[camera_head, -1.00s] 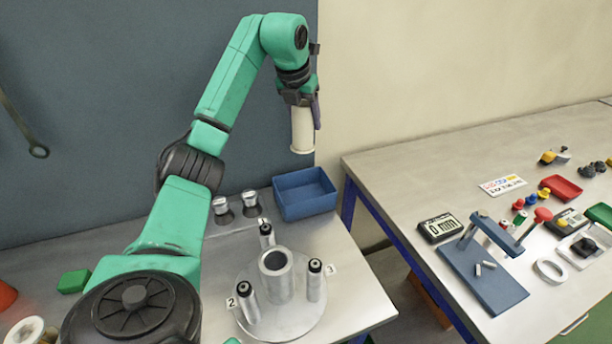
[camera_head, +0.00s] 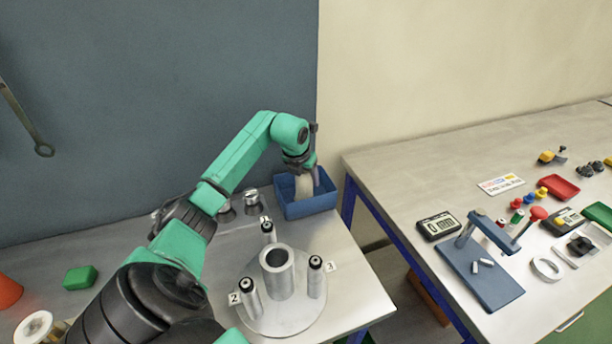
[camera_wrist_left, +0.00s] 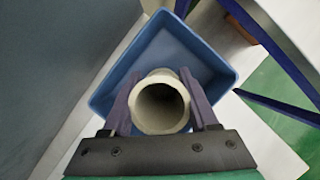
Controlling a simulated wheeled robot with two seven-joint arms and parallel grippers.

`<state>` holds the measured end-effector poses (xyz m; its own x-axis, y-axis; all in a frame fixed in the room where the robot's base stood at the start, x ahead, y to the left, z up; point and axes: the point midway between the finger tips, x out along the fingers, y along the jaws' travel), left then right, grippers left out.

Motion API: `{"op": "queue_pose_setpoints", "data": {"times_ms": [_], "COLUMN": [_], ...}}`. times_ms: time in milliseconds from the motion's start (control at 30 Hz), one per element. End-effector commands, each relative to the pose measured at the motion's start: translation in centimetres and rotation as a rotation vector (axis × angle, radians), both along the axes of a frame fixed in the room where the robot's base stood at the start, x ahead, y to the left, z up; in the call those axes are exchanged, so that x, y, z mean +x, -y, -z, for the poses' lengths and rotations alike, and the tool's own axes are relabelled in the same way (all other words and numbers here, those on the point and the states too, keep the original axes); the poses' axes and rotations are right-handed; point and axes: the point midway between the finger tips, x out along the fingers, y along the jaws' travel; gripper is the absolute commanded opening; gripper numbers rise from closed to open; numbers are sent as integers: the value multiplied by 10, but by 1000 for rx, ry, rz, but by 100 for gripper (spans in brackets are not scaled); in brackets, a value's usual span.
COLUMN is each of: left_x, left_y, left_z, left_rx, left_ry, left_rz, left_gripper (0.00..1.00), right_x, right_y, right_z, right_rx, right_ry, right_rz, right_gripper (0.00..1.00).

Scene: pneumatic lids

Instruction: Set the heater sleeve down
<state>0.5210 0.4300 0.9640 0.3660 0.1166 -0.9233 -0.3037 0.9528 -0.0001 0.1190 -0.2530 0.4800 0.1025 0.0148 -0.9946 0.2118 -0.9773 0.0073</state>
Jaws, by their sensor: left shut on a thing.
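The heater sleeve (camera_head: 304,187) is a cream-coloured hollow tube. My left gripper (camera_head: 303,172) is shut on it. The sleeve is upright, with its lower part inside the blue tray (camera_head: 313,208) at the back of the steel table. In the left wrist view, the sleeve's open round end (camera_wrist_left: 160,105) sits between the two fingers of my left gripper (camera_wrist_left: 163,108), with the blue tray (camera_wrist_left: 215,62) beneath. Whether the sleeve's lower end touches the tray floor is hidden. My right gripper is not in view.
A round metal plate (camera_head: 262,322) carries a hollow cylinder (camera_head: 278,273) and several thin black-topped cylinders in front of the tray. Two small metal pieces (camera_head: 251,200) stand left of it. A second bench (camera_head: 385,175) with a blue press stand (camera_head: 488,280) is at right, across a gap.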

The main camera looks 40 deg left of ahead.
Motion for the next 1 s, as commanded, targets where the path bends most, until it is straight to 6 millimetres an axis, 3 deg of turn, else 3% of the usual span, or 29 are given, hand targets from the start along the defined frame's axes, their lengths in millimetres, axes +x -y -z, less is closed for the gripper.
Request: {"op": "queue_pose_setpoints", "data": {"times_ms": [233, 267, 300, 333, 733, 1000], "left_x": [0, 0, 0, 0, -3, -27], "left_y": [-1, -1, 0, 0, -1, 7], "left_z": [2, 2, 2, 2, -6, -69], "left_rx": [1, 1, 1, 1, 3, 6], "left_ry": [1, 0, 0, 0, 2, 5], "left_rz": [0, 0, 0, 0, -2, -1], "left_gripper": [3, 67, 83, 90, 90, 90], "right_x": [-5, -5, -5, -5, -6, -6], "right_y": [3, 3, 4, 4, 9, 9], "right_z": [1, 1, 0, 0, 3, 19], "right_rx": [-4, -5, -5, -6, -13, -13], "right_ry": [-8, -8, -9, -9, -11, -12], "right_rz": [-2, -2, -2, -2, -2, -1], "right_gripper": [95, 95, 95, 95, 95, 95]}}
